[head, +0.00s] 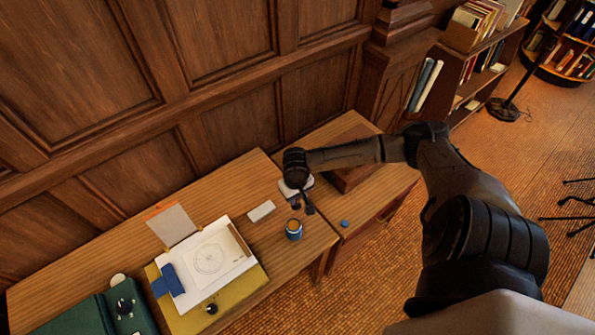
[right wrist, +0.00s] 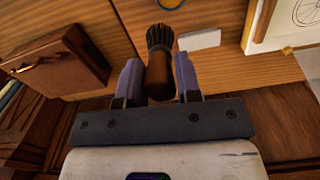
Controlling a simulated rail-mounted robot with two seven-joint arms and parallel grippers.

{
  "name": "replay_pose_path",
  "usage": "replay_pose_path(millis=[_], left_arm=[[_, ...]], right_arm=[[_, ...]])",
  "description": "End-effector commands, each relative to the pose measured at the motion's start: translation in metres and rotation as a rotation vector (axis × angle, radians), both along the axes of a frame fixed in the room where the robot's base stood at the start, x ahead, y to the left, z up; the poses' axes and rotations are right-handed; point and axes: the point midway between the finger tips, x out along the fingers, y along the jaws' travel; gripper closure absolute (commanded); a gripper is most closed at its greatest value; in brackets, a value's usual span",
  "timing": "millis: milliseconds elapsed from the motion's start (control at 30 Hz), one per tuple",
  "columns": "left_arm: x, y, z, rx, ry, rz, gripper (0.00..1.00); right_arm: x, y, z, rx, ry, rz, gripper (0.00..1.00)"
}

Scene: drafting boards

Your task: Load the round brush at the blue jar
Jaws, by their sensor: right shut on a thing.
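The blue jar (head: 293,229) stands upright near the right end of the long desk, with an orange-brown top surface. My right gripper (head: 302,203) is just behind the jar and above the desk. In the right wrist view its two fingers (right wrist: 160,82) are shut on the round brush (right wrist: 159,45), which has a brown handle and dark bristles. The bristles show beyond the fingertips and look apart from the jar. My left gripper is not in view.
A small white block (head: 261,211) lies left of the jar. A drawing board (head: 248,284) with a drawing sheet (head: 216,262) lies further left. A blue cap (head: 344,223) sits on the right-hand desk, near a brown wooden box (head: 345,181). Wood-panelled wall stands behind.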

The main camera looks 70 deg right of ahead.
Motion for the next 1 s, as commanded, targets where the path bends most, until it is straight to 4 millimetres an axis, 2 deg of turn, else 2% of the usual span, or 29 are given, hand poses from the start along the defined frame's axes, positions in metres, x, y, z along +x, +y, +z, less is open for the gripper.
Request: replay_pose_path(millis=[33, 167, 200, 333, 500, 767, 1000], left_arm=[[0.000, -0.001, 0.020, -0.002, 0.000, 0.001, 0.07], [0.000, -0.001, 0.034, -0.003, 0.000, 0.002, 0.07], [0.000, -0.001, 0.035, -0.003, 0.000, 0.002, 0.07], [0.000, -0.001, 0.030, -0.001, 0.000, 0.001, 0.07], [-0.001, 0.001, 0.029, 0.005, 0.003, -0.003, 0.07], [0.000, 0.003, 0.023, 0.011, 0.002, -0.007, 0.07], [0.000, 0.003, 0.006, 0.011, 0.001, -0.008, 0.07]], right_arm=[[-0.004, 0.010, 0.009, 0.005, 0.002, 0.011, 0.92], [-0.010, 0.029, 0.000, 0.003, 0.001, 0.029, 0.92], [-0.012, 0.035, -0.008, 0.004, 0.003, 0.032, 0.92], [-0.011, 0.036, -0.029, -0.001, 0.000, 0.019, 0.92], [0.001, 0.027, -0.030, -0.001, -0.002, -0.045, 0.92], [0.002, 0.028, -0.035, -0.001, -0.001, -0.085, 0.92], [0.001, 0.027, -0.050, -0.001, -0.001, -0.084, 0.92]])
